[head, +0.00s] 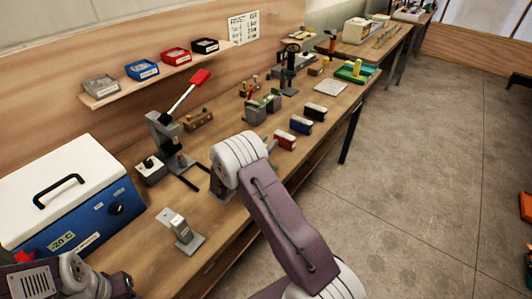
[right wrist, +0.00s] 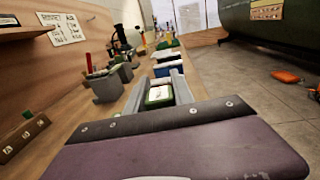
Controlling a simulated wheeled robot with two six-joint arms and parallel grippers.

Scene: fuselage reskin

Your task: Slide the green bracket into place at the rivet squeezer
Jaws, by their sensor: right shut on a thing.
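My right gripper (right wrist: 164,80) points along the bench toward its far end, its two grey fingers shut on a green piece (right wrist: 158,97), which looks like the green bracket. In the head view my right wrist hides most of the gripper and the piece. A press with a long red-handled lever (head: 166,145), which may be the rivet squeezer, stands on the bench to the left of my right wrist. I cannot tell whether the piece touches anything beyond it. Only part of my left arm shows at the bottom left; its gripper does not show.
Red (head: 285,140), blue (head: 301,125) and black (head: 315,112) boxes stand just past my right wrist. Grey blocks with green parts (head: 262,106) stand behind them. A blue and white cooler (head: 95,205) and a grey stand (head: 181,231) are at the near left.

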